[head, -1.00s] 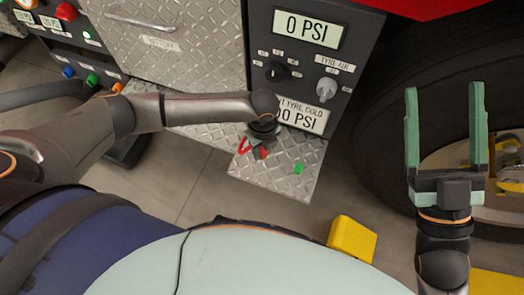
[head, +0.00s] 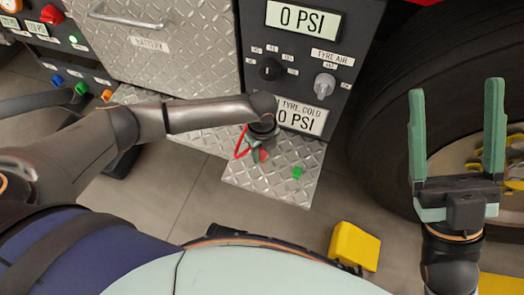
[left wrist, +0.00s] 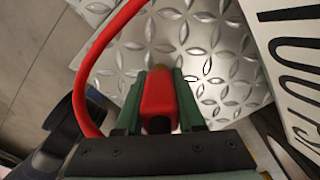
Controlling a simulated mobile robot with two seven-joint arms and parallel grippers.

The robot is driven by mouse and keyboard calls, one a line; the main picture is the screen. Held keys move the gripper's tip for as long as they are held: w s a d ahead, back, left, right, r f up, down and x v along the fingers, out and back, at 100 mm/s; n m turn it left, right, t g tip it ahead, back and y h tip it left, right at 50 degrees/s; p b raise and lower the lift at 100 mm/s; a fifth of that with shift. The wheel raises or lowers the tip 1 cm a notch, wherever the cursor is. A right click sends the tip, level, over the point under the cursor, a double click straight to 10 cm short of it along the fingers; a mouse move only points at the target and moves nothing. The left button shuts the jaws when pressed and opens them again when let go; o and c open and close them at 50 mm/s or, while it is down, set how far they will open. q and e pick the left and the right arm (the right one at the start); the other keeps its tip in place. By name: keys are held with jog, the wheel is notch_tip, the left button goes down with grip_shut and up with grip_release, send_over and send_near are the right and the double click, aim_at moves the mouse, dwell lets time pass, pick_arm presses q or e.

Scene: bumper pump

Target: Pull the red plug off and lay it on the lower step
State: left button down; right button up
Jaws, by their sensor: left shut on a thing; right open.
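The red plug (left wrist: 158,95) is between the green fingers of my left gripper (left wrist: 160,78) in the left wrist view, and the gripper is shut on it. A red cable (left wrist: 100,60) loops away to the left. In the head view, the left gripper (head: 257,152) is over the lower step (head: 235,175), a diamond-plate ledge; the plug (head: 263,155) is mostly hidden there. I cannot tell whether the plug touches the step (left wrist: 220,65). My right gripper (head: 458,150) is open and empty, in front of the tyre.
The grey panel (head: 300,90) with knobs and PSI displays stands behind. A big tyre (head: 390,130) is at right. A yellow block (head: 354,246) is on the floor, lower right.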

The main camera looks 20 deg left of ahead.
pick_arm(q)
jog(key=shift+c, duration=2.2)
grip_release()
